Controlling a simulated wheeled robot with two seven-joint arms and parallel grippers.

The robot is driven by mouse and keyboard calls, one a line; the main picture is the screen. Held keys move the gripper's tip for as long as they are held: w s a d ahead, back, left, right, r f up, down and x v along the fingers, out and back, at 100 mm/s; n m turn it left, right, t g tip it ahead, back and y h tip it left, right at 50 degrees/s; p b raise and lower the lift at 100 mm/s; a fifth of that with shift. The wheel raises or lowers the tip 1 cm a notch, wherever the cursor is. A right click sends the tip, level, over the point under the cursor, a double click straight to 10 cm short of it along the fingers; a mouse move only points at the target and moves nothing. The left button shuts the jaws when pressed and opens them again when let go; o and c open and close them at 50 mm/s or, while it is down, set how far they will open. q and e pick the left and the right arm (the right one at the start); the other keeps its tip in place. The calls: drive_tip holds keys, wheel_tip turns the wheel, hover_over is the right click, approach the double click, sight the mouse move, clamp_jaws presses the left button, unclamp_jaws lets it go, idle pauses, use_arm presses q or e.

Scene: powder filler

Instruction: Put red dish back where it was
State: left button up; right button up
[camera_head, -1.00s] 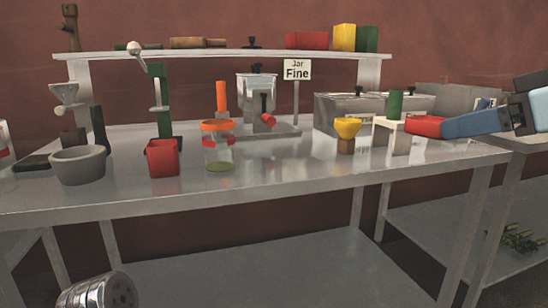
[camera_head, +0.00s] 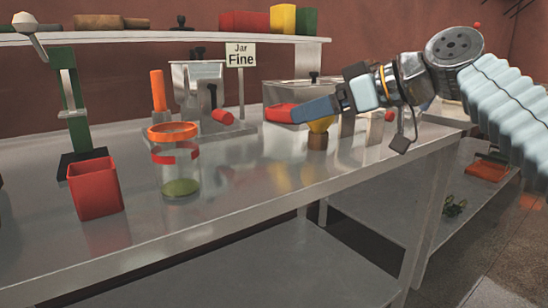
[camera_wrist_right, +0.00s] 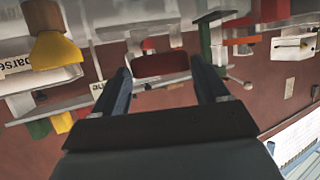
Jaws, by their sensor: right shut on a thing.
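The red dish (camera_head: 280,113) is in my right gripper (camera_head: 306,110), whose blue fingers reach in from the right. It is held above the steel table (camera_head: 240,205), in front of the grey boxes at the back and left of the yellow cup. In the right wrist view, which is upside down, the dish (camera_wrist_right: 160,66) lies between the two fingertips (camera_wrist_right: 160,82). My right gripper is shut on it. My left gripper is not in view.
A "Jar Fine" sign (camera_head: 240,55) stands behind. A red-orange tray (camera_head: 487,170) lies on the lower right surface.

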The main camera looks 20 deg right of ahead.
drive_tip(key=b, duration=0.1)
hover_over(282, 170)
drive_tip(key=f, duration=0.6)
drive_tip(key=shift+s+d, duration=0.25)
drive_tip(key=shift+d, duration=0.05)
drive_tip(key=shift+w+a+f+b, duration=0.15)
drive_tip(key=shift+f+b, duration=0.1)
drive_tip(key=shift+f, duration=0.75)
drive_tip(key=shift+w+a+f+b, duration=0.15)
drive_tip(key=shift+f+b, duration=0.1)
drive_tip(key=shift+f, duration=0.7)
drive_tip(key=shift+f, duration=0.2)
drive_tip(key=o, duration=1.1)
drive_tip(key=shift+r, duration=0.1)
